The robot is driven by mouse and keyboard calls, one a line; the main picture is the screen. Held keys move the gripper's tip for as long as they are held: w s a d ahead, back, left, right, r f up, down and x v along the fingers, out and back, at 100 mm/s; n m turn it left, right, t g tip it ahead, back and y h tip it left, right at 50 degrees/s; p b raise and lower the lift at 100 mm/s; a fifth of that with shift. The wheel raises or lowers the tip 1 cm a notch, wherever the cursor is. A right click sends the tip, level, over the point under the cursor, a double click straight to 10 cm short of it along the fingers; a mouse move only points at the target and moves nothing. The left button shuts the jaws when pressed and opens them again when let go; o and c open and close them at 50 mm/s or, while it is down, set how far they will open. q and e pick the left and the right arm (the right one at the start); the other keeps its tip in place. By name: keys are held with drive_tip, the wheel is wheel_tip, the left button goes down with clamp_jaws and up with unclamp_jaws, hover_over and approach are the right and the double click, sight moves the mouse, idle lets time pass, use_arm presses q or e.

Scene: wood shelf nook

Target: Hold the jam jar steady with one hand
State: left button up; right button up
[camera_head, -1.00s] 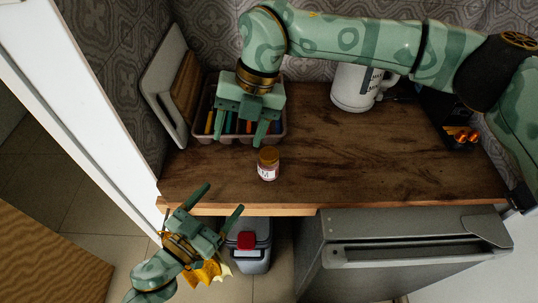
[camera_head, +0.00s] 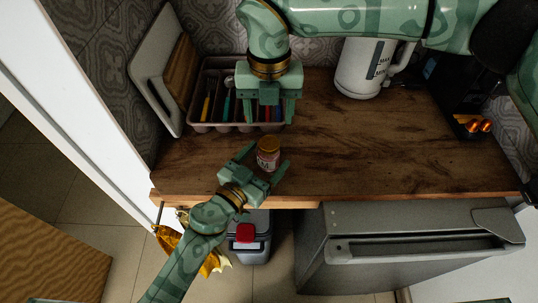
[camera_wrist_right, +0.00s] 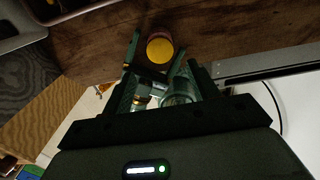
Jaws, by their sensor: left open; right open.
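The jam jar (camera_head: 268,157) stands upright on the wooden counter (camera_head: 370,160) near its front edge. It has a yellow-orange lid and a pale label. My left gripper (camera_head: 264,157) is open, with its fingers on either side of the jar; I cannot tell whether they touch it. My right gripper (camera_head: 270,117) is open and empty, pointing down behind the jar near the cutlery tray. In the right wrist view, the jar's lid (camera_wrist_right: 160,49) shows from above, and the left gripper (camera_wrist_right: 158,52) reaches up to it from below.
A cutlery tray (camera_head: 205,127) with several coloured utensils stands behind the jar to the left. Boards (camera_head: 158,70) lean at the left wall. A white kettle (camera_head: 362,70) and a dark appliance (camera_head: 450,95) stand at the back right. The counter right of the jar is clear.

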use_arm(q)
drive_tip(key=shift+x, duration=1.05)
drive_tip(key=shift+c, duration=0.3)
